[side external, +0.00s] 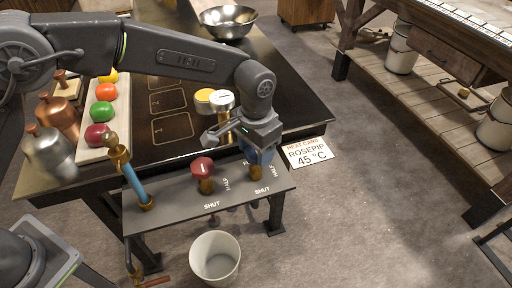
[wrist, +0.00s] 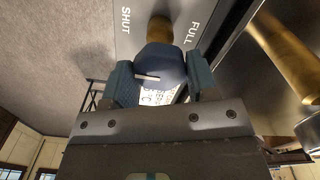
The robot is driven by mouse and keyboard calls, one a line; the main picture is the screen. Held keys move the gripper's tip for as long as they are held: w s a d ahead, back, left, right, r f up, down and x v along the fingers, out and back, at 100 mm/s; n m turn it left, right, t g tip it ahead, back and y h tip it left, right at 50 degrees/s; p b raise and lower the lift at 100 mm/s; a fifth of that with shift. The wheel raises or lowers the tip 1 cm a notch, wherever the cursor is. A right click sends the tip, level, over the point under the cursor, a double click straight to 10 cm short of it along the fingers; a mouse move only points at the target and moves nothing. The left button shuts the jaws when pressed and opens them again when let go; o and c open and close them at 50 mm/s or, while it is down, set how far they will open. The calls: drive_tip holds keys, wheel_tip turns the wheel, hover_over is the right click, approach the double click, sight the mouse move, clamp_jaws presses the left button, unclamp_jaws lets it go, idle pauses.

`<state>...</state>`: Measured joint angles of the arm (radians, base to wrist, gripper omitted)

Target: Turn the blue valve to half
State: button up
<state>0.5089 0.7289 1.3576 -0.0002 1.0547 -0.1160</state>
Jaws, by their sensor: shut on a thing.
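The blue valve (side external: 264,158) stands on a brass stem at the right end of the grey valve panel (side external: 165,205). My gripper (side external: 258,148) is over it from above, with its fingers on either side of the knob. In the wrist view, the blue knob (wrist: 160,64) sits between the two finger pads of my gripper (wrist: 162,80), which is shut on it. A short white mark shows on the knob. SHUT is printed to the left of the stem and FULL to the right. The HALF label is not readable there, so I cannot tell the exact setting.
A red valve (side external: 202,167) stands left of the blue one on the same panel. A white bucket (side external: 215,257) is on the floor below. A heat card (side external: 307,153) reads "ROSEPIP 45 °C".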

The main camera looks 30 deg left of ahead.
drive_tip(key=shift+c, duration=1.3)
drive_tip(key=shift+n, duration=0.4)
drive_tip(key=n, duration=0.3)
drive_tip(key=shift+n, duration=0.3)
drive_tip(key=n, duration=0.4)
drive_tip(key=shift+n, duration=0.3)
drive_tip(key=n, duration=0.4)
drive_tip(key=shift+n, duration=0.3)
drive_tip(key=shift+r+n, duration=0.1)
drive_tip(key=shift+n, duration=2)
drive_tip(key=o, duration=0.9)
